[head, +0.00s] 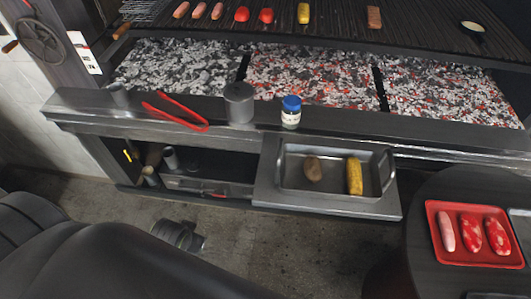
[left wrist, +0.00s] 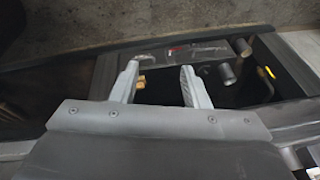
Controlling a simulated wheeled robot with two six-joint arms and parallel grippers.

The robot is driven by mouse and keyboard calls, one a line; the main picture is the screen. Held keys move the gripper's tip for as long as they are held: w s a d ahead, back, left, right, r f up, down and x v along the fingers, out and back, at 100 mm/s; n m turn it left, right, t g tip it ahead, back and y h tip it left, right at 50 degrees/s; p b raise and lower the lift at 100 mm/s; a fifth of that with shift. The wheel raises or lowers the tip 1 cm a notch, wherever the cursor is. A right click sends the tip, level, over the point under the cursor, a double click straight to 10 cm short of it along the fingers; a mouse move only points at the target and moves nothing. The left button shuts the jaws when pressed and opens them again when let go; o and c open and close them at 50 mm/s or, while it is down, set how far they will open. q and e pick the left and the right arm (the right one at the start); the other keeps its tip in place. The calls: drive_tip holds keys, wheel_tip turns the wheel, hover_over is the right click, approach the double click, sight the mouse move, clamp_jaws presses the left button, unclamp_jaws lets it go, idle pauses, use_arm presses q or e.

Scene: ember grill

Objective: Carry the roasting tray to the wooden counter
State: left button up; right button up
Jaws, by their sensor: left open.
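The roasting tray (head: 287,172) is a rectangular metal pan with a raised handle at its right end. It sits on a grey shelf (head: 300,205) jutting out below the grill ledge. A brown potato-like piece (head: 313,169) and a yellow corn cob (head: 354,176) lie in it. My left gripper (left wrist: 160,70) shows only in the left wrist view, its pale fingers apart and nothing clearly held. Behind it is the low storage bay with cylinders; the tray is not recognisable there. My right gripper is not in view. I cannot identify a wooden counter.
A dark rounded table (head: 425,275) at the right bears a red tray (head: 455,262) of meat. Hot coals (head: 310,78) glow behind. Some floor is clear in front.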

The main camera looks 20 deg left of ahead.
use_arm(q)
wheel_tip(320, 180, up, 9)
drive_tip(key=w+d+p, duration=0.1)
drive_tip(key=p, duration=0.1)
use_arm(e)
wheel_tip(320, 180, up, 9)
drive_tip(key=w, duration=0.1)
use_arm(q)
drive_tip(key=n+t+p, duration=0.1)
drive_tip(key=n, duration=0.4)
approach(281, 139)
drive_tip(key=a+v, duration=0.1)
drive_tip(key=v, duration=0.4)
use_arm(e)
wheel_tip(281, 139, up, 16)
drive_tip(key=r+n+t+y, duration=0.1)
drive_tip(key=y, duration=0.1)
hover_over(392, 179)
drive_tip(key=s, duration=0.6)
use_arm(q)
drive_tip(key=shift+d, duration=0.45)
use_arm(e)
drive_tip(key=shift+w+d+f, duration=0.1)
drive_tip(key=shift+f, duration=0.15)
use_arm(q)
drive_tip(key=shift+w, duration=0.1)
